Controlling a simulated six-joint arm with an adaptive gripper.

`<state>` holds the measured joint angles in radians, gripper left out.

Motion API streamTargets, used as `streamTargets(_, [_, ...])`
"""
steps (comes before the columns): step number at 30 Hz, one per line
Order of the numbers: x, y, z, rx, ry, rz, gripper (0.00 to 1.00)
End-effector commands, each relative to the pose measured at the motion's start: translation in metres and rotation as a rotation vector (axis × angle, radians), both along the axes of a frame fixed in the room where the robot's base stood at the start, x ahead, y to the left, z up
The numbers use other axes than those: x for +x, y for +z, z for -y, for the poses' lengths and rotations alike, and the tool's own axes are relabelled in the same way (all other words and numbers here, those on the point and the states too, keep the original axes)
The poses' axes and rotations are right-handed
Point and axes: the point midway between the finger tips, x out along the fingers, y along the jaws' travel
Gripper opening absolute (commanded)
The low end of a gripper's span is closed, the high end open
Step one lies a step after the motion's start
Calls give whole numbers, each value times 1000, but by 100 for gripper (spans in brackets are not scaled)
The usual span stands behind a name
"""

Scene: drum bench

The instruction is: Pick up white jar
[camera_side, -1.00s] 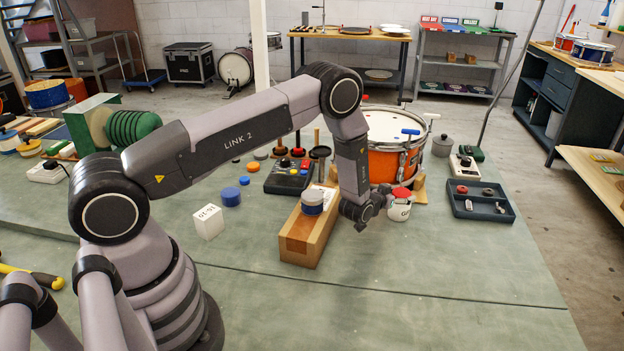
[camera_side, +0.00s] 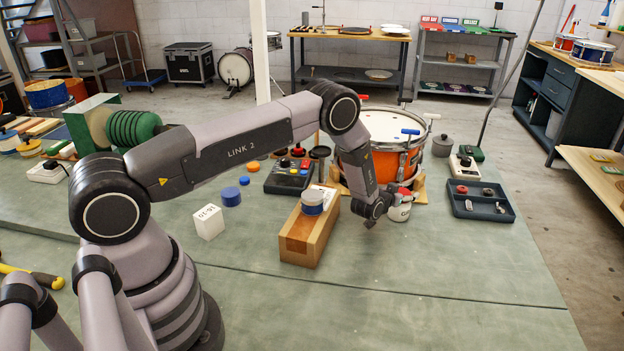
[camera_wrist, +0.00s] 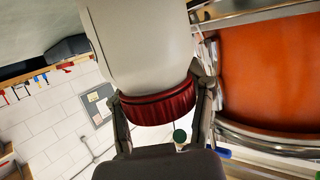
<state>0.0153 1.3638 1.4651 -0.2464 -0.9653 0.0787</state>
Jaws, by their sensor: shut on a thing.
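The white jar (camera_side: 400,212) with a red lid stands on the bench in front of the orange drum, in the right half of the side view. My gripper (camera_side: 384,209) is at the jar's left side and partly hides it. In the wrist view the jar's pale body (camera_wrist: 145,45) fills the top middle, with the dark red lid (camera_wrist: 160,108) toward my palm. My gripper (camera_wrist: 158,92) has one finger on each side of it and is shut on the jar. I cannot tell whether the jar's base touches the bench.
The orange drum (camera_side: 380,162) stands close behind the jar. A wooden block (camera_side: 303,243) with a blue-and-white tin (camera_side: 312,203) on it lies to the left. A dark tray (camera_side: 478,208) is to the right. The bench's front right is clear.

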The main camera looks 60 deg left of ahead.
Motion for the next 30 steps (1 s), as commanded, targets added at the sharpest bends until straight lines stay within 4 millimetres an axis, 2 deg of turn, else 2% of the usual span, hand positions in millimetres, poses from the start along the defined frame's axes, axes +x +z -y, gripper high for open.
streamTargets(1, [0,0,0,0,0,1,20])
streamTargets(4, [0,0,0,0,0,1,7])
streamTargets(19, [1,7,0,1,0,4,6])
streamTargets(23, [1,23,0,0,0,5,5])
streamTargets(25, [-1,37,0,0,0,5,5])
streamTargets(30, [-35,75,2,1,-1,3,4])
